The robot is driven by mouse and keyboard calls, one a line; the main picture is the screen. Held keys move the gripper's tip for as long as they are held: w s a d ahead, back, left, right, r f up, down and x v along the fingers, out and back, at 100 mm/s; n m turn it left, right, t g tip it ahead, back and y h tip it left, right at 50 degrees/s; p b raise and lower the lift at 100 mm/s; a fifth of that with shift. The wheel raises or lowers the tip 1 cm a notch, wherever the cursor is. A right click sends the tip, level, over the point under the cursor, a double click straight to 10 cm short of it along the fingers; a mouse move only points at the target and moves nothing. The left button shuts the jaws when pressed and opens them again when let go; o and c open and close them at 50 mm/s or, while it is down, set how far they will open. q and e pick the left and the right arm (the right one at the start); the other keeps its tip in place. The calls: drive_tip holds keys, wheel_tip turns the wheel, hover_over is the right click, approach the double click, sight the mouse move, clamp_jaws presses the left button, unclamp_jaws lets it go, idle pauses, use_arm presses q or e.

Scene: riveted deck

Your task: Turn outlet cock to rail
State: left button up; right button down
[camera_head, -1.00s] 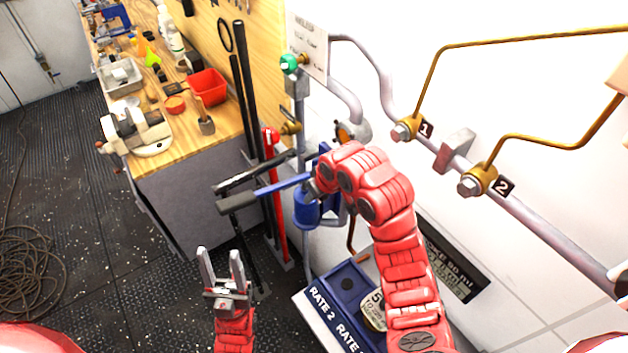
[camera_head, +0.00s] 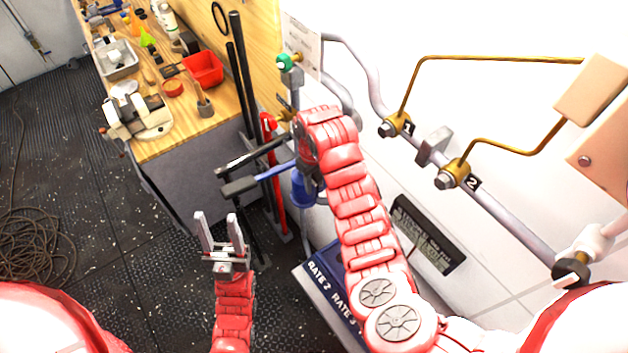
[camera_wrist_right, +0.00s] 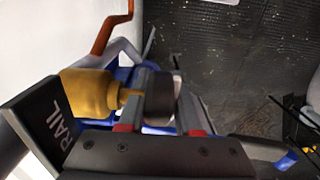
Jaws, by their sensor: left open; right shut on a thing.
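The outlet cock shows in the right wrist view as a brass body (camera_wrist_right: 88,93) with a thin stem and a dark handle (camera_wrist_right: 160,97). A black plate reading RAIL (camera_wrist_right: 55,122) stands beside the body. My right gripper (camera_wrist_right: 162,112) is shut on the dark handle, a finger on either side. In the head view, brass fittings (camera_head: 284,112) show by the wall past my right wrist, which hides most of that gripper and the handle. The cock's exact setting cannot be told. My left gripper (camera_head: 219,232) is open and empty above the deck.
A blue lever with a dark grip (camera_head: 240,187) sticks out left below my right wrist. Upright black bars (camera_head: 240,80) and a red bar (camera_head: 275,190) stand by the cluttered bench (camera_head: 185,125). A wall pipe (camera_head: 500,222) with brass fittings runs at right. Open deck lies left.

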drive_tip(key=c, duration=0.6)
unclamp_jaws()
drive_tip(key=shift+w, duration=0.1)
wheel_tip(320, 180, up, 17)
drive_tip(key=shift+a+r, duration=0.15)
idle(0.4)
drive_tip(key=shift+w, duration=0.1)
idle(0.4)
